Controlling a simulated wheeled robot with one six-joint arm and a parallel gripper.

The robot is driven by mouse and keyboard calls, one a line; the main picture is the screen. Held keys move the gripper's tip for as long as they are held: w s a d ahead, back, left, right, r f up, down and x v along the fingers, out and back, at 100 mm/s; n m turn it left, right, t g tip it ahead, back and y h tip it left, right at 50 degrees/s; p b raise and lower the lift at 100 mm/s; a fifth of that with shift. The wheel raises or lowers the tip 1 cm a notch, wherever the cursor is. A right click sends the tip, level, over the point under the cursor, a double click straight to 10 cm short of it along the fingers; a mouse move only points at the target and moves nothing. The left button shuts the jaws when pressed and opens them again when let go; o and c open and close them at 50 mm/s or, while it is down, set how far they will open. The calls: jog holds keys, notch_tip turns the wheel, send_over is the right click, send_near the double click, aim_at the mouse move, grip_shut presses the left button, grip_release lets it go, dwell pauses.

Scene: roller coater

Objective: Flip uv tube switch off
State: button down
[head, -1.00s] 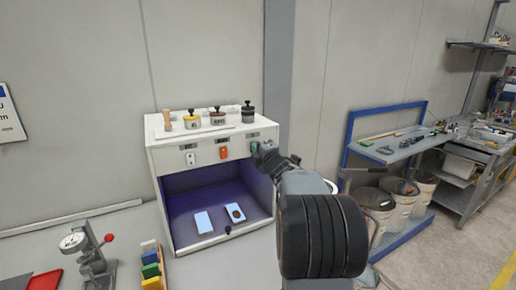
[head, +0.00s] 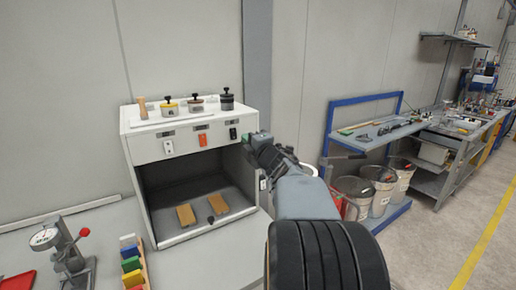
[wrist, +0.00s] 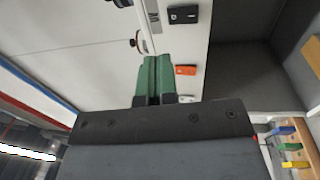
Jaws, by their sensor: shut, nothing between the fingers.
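A white light-box cabinet (head: 150,149) stands on the bench, with a row of three rocker switches on its front panel. From left they are a white switch (head: 168,147), an orange switch (head: 203,140) and a black switch (head: 233,133). The wrist view also shows the black switch (wrist: 183,14), the orange switch (wrist: 185,70) and the white switch (wrist: 184,98). The cabinet's inside is dark grey, with no purple glow. My gripper (head: 247,139) is shut and empty, close to the right of the black switch. Its green fingers (wrist: 153,60) show in the wrist view. Contact cannot be told.
Several knobbed pots (head: 196,103) and a wooden-handled item (head: 142,107) sit on the cabinet top. Two brown plates (head: 186,215) lie inside. A dial gauge (head: 45,238) and a rack of coloured blocks (head: 130,263) stand at left. A blue-framed bench (head: 326,150) is at right.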

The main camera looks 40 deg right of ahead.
jog(key=shift+s+a+r+b, duration=0.1)
jog(key=shift+s+r+b, duration=0.1)
jog(key=shift+s, duration=1.15)
jog(key=shift+s+r+b, duration=0.15)
jog(key=shift+s+r, duration=0.05)
jog(key=shift+s, duration=1.15)
jog(key=shift+a, duration=0.1)
jog(key=s+a+f+m+g, duration=0.4)
jog(key=a+f+m+g, duration=0.1)
jog(key=a+f, duration=0.2)
jog(key=s+a+f+m+g+y, duration=0.1)
jog(key=s+a+f+m+g, duration=0.4)
jog(key=a+f, duration=0.3)
jog(key=s+a+f+m+g+y, duration=0.1)
jog(key=s+a+f+m+g, duration=0.4)
jog(key=a, duration=0.4)
notch_tip(320, 180, down, 2)
jog(key=shift+f+m, duration=0.25)
jog(key=shift+m, duration=0.55)
jog(key=c, duration=1.9)
grip_release()
